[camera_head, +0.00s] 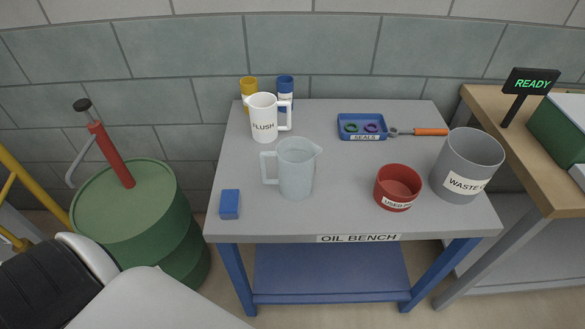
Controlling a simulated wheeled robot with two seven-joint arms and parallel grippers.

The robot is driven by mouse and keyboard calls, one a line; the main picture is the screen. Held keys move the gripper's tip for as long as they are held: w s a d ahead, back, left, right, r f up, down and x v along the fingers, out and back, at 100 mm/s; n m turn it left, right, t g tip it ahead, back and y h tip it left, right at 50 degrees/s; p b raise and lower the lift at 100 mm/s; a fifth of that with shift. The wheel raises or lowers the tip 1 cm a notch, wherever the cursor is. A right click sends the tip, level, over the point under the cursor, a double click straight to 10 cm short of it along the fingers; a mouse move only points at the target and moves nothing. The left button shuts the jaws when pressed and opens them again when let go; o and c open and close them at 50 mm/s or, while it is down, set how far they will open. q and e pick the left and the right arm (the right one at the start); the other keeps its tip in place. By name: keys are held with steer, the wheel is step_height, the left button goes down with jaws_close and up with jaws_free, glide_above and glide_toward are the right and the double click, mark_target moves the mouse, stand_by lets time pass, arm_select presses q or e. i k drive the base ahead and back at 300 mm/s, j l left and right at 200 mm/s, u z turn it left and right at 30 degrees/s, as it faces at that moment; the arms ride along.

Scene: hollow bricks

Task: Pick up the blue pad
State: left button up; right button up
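The blue pad (230,204) is a small blue block lying near the front left corner of the grey table marked OIL BENCH (340,217). Nothing touches it or lies on it. Neither of my grippers is in the head view. Part of a white and black arm or body of mine shows at the lower left, in front of the bench.
Right of the pad stand a clear jug (295,172), a white FLUSH mug (263,122), a red bowl (398,187) and a grey WASTE bin (467,168). A blue SEALS tray (362,127) is behind. A green drum (122,200) with a pump stands left of the bench.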

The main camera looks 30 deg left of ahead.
mark_target(229, 207)
steer(key=u, duration=1.5)
